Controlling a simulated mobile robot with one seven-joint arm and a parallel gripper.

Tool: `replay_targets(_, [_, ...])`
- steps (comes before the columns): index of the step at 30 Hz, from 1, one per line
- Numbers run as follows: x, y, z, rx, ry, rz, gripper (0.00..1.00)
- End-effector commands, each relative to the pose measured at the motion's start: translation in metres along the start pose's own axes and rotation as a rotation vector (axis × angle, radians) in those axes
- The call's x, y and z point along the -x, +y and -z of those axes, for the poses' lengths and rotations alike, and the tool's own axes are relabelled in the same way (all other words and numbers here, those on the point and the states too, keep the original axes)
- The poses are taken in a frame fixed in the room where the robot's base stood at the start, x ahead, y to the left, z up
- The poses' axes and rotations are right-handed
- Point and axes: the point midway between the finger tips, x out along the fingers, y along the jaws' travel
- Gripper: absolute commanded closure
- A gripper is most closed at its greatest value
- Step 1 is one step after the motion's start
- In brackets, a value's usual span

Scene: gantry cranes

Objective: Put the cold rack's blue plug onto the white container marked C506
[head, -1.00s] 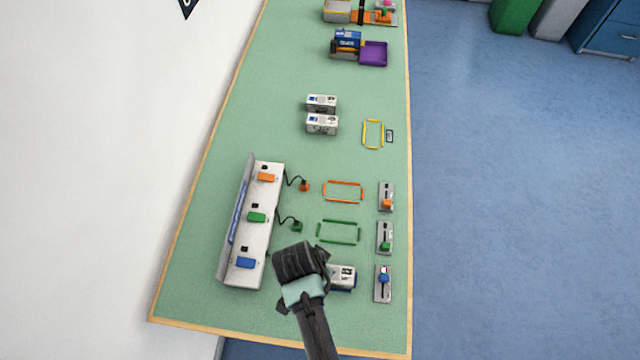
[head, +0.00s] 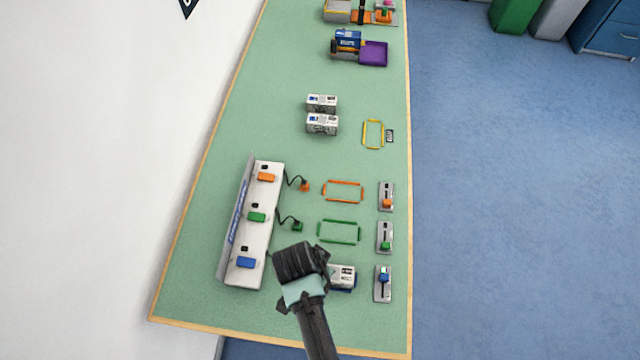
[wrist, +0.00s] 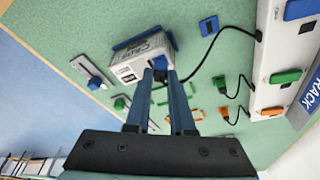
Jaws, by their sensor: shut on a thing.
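The white container (wrist: 135,66) stands near the front of the bench inside a blue outline; its label is too blurred to read surely. Its right part also shows in the head view (head: 342,276), beside my gripper. My gripper (wrist: 170,82) is at the container's end face, shut on the blue plug (wrist: 166,67). The plug is partly hidden by the fingers and appears at or against that face; I cannot tell whether it is seated. A black cable curves from there towards the white rack (wrist: 268,70), which stands left of my gripper in the head view (head: 250,228).
Orange (head: 304,187) and green (head: 297,227) plugs lie by the rack near empty orange (head: 343,191) and green (head: 339,231) outlines. Several slider panels (head: 383,285) line the right edge. Two white containers (head: 321,124) stand farther back. The middle bench is largely clear.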

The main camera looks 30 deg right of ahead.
Motion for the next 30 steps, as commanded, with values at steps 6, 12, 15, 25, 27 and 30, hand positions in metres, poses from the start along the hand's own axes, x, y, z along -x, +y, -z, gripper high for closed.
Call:
replay_targets(6, [-0.0010,0.0000,-0.0003,0.000,0.000,0.000,1.00])
replay_targets(12, [-0.0026,0.0002,-0.0008,0.000,0.000,0.000,1.00])
replay_targets(15, [-0.0033,0.0002,-0.0010,0.000,0.000,0.000,1.00])
replay_targets(25, [-0.0035,0.0002,-0.0010,0.000,0.000,0.000,0.72])
replay_targets(27, [-0.0034,0.0002,-0.0010,0.000,0.000,0.000,0.59])
replay_targets(30, [-0.0034,0.0002,-0.0010,0.000,0.000,0.000,0.44])
